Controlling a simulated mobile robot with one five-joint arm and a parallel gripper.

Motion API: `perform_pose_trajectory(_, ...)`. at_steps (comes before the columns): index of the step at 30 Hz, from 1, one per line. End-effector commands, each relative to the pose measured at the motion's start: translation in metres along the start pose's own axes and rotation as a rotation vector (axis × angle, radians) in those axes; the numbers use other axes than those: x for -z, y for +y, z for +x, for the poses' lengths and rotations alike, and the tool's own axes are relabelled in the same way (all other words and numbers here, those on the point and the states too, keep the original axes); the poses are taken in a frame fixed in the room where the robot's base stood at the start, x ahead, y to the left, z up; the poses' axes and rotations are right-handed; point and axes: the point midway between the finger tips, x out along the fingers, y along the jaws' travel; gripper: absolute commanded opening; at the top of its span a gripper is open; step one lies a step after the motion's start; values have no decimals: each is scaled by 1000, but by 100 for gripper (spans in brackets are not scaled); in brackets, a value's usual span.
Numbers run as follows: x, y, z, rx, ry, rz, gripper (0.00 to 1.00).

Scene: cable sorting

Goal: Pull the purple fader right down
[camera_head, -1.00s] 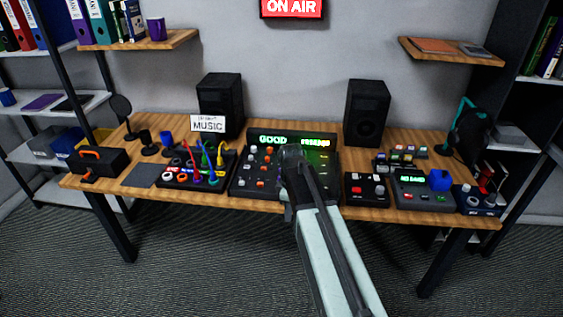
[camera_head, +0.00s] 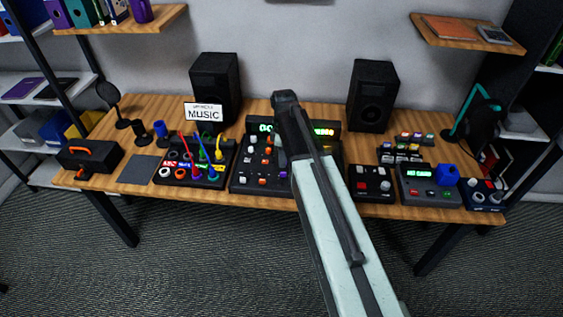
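The mixing console (camera_head: 240,182) is a dark slanted panel in the middle of the desk. It carries white and orange caps and a lit green display (camera_head: 324,129) along its back edge.
A patch box (camera_head: 163,183) with coloured cables stands left of the console. A small button box (camera_head: 372,198) and a grey unit with a green screen (camera_head: 417,190) stand to the right. Black speakers (camera_head: 215,87) (camera_head: 372,95) and a MUSIC sign (camera_head: 203,113) stand behind.

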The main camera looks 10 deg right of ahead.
Motion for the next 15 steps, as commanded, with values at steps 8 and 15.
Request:
perform_pose_trajectory(8,0,0,11,0,0,1,36)
perform_pose_trajectory(15,-1,0,51,0,0,2,36)
